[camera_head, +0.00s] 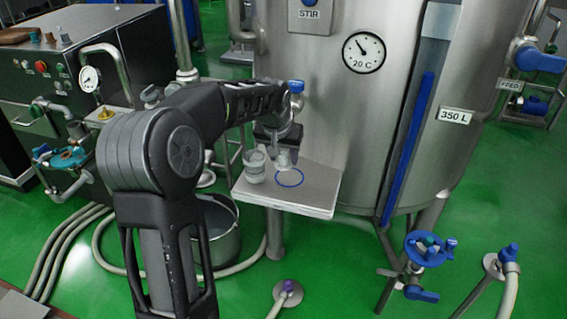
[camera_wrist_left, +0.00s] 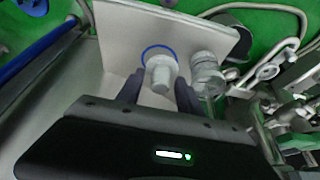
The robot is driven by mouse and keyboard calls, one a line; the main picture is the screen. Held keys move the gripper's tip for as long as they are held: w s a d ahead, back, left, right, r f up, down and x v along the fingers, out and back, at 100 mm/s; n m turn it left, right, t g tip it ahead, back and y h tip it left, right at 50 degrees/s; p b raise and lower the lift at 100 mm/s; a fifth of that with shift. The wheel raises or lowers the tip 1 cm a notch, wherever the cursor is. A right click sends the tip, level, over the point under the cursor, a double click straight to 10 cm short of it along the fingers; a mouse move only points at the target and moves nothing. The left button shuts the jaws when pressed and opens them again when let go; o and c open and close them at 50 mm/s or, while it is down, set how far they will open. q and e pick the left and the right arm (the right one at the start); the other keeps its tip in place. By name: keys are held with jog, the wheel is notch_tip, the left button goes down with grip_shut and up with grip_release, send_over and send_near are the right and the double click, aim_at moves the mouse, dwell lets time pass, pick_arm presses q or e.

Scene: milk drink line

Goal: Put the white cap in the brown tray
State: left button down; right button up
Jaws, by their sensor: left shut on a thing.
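A small white cap (camera_wrist_left: 160,72) shows between the two dark fingers of my left gripper (camera_wrist_left: 159,84) in the left wrist view. The gripper is shut on it. In the head view the left gripper (camera_head: 284,152) points down over the grey shelf, with the white cap (camera_head: 285,163) at its fingertips. The cap is beside a blue ring marked on the shelf; I cannot tell whether it touches the surface. My right gripper is not in view.
The shelf (camera_head: 310,196) stands against a large steel tank (camera_head: 345,110). A clear jar (camera_head: 255,167) stands on it, close left of the gripper; it also shows in the wrist view (camera_wrist_left: 207,75). A steel bucket (camera_head: 222,245) is below. Hoses and blue-handled valves surround the tank.

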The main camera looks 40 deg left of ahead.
pick_arm(q)
jog(key=shift+d, duration=0.1)
dwell(0.5)
jog(key=s+d+m, duration=0.2)
jog(key=d, duration=0.9)
jog(key=s+d+f+m+h+p, duration=0.1)
jog(key=d, duration=1.1)
jog(key=shift+s+f+m, duration=0.15)
jog(key=shift+s+m, duration=0.25)
